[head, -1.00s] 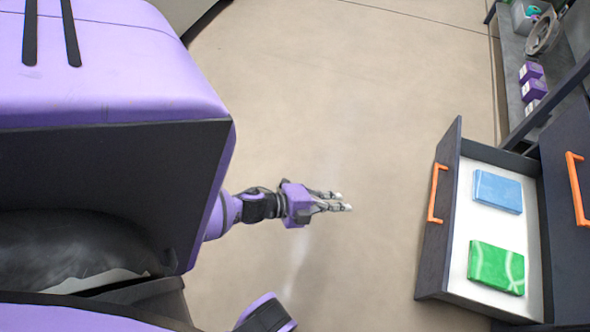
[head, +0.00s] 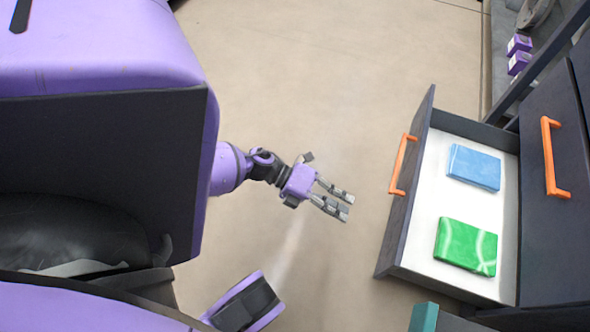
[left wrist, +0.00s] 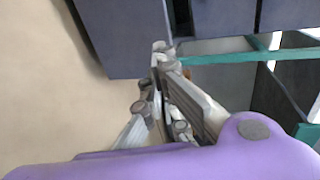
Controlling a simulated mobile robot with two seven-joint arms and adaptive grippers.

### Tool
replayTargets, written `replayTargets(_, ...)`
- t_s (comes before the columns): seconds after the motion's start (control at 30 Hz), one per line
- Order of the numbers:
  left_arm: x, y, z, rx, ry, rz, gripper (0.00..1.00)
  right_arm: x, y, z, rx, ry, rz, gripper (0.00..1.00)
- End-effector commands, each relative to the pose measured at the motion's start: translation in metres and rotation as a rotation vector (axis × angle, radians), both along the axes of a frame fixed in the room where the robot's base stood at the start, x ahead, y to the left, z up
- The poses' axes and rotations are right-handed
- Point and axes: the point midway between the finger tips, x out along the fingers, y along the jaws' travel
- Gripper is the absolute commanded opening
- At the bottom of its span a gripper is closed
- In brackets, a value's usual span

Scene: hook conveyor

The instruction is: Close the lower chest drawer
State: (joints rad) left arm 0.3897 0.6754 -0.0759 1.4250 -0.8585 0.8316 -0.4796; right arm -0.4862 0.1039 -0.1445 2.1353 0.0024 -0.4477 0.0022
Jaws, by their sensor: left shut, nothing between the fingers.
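The dark lower chest drawer (head: 399,222) stands pulled out at the right of the head view. Its orange handle (head: 402,165) is on the front facing my left gripper (head: 347,204). Inside on the white bottom lie a blue packet (head: 473,168) and a green packet (head: 466,247). My left gripper is shut and empty, left of the drawer front and apart from it, with its fingers pointing towards it. It also shows in the left wrist view (left wrist: 162,58), with a dark panel (left wrist: 120,35) beyond it. My right gripper is not in view.
The chest body with another orange handle (head: 549,158) stands right of the drawer. A shelf with purple boxes (head: 519,52) is at the upper right. A teal-edged thing (head: 424,318) is at the lower edge. Bare floor (head: 350,80) lies between me and the drawer.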

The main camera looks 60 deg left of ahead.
Motion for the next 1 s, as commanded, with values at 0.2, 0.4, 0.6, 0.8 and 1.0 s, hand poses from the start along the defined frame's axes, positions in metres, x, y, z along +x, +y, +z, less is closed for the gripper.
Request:
replayTargets(0.2, 0.003, -0.008, -0.006, 0.000, 0.006, 0.002, 0.00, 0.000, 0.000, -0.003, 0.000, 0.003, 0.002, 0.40)
replayTargets(0.4, 0.023, -0.038, -0.017, -0.003, 0.003, -0.001, 0.00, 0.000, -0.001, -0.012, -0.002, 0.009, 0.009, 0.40)
replayTargets(0.6, 0.047, -0.072, -0.030, -0.002, 0.002, 0.001, 0.00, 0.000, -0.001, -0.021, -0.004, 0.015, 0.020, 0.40)
replayTargets(0.8, 0.065, -0.098, -0.032, -0.001, 0.002, 0.002, 0.00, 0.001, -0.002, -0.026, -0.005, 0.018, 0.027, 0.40)
replayTargets(1.0, 0.073, -0.111, -0.032, 0.000, 0.004, 0.001, 0.00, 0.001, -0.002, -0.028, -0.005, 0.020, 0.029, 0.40)
